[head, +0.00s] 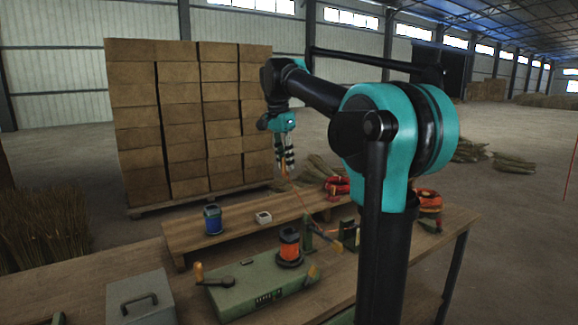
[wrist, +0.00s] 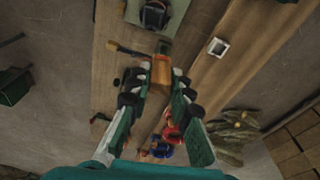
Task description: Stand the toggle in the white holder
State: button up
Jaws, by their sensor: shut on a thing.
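My gripper (head: 285,160) hangs high above the back of the workbench, its fingers pointing down. It is shut on the toggle (wrist: 161,72), an orange-brown piece that shows between the fingertips in the wrist view. In the head view the toggle is only a small orange bit at the fingertips (head: 284,171). The white holder (head: 263,217) is a small square block with a dark opening, standing on the raised wooden shelf. It also shows in the wrist view (wrist: 218,47), up and right of the toggle and apart from it. The holder looks empty.
A blue spool (head: 213,220) stands left of the holder on the shelf (head: 180,236). An orange spool (head: 290,245) sits on a green machine (head: 255,292) in front. A grey box (head: 140,298) is at front left. Red coils (head: 338,187) lie to the right.

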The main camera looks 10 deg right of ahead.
jog(key=w+a, duration=0.3)
jog(key=w, duration=0.6)
jog(key=w+a, duration=0.3)
jog(key=w, duration=0.6)
jog(key=shift+s+f, duration=0.1)
notch_tip(320, 180, down, 20)
jog(key=shift+r, duration=0.25)
dwell(2.6)
dwell(0.4)
jog(key=shift+f, duration=0.65)
jog(key=shift+f, duration=0.2)
dwell(0.3)
jog(key=shift+f, duration=0.35)
jog(key=shift+f, duration=0.35)
